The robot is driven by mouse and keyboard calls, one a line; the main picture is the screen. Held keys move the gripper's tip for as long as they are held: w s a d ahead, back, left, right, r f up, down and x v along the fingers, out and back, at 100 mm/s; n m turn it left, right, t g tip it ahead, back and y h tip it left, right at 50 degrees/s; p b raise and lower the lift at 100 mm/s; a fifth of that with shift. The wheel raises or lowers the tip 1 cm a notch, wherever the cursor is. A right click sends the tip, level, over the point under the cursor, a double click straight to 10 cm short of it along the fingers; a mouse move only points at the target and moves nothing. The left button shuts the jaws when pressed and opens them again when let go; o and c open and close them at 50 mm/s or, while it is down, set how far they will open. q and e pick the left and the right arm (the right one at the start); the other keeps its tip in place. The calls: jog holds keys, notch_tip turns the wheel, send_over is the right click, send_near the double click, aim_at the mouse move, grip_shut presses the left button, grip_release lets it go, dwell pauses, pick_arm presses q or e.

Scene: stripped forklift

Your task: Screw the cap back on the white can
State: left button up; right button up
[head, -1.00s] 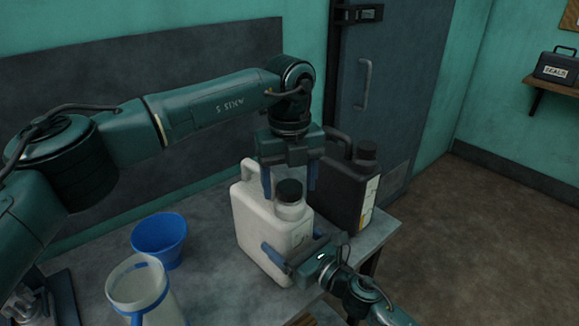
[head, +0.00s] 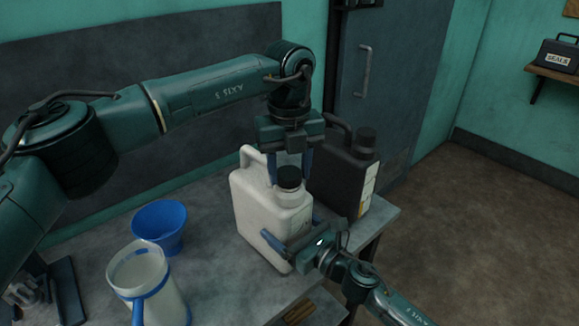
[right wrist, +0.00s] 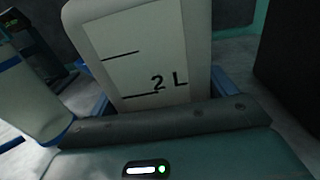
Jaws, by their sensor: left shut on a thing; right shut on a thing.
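The white can (head: 262,218) stands upright on the grey workbench, its handle at the back left. The black cap (head: 289,177) sits on the can's neck; I cannot tell how tightly. My left gripper (head: 289,167) points down from above, its blue fingers either side of the cap, shut on it. My right gripper (head: 305,242) comes from the front right and is shut on the can's lower body. In the right wrist view the can's face (right wrist: 150,60) shows "2 L" and level marks, between the fingers of my right gripper (right wrist: 160,105).
A black can (head: 345,180) stands close behind on the right. A blue funnel or cup (head: 160,225) and a clear jug with blue trim (head: 145,278) stand on the workbench (head: 215,275) to the left. The bench's right edge is near the cans.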

pick_arm(q)
jog(key=m, duration=0.7)
jog(key=shift+a, duration=0.15)
jog(key=m, duration=0.4)
jog(key=shift+m, duration=0.4)
jog(key=m, duration=0.3)
jog(key=shift+m, duration=0.3)
jog(key=o, duration=1.2)
jog(key=shift+c, duration=0.2)
jog(key=shift+w+a, duration=0.1)
jog(key=shift+w, duration=0.05)
pick_arm(e)
jog(key=shift+f, duration=0.1)
pick_arm(q)
jog(key=shift+w+r, duration=0.1)
jog(key=shift+r, duration=0.4)
notch_tip(320, 180, up, 11)
jog(key=shift+s+d, duration=0.25)
jog(key=shift+s, duration=0.15)
pick_arm(e)
jog(key=shift+s+f, duration=0.1)
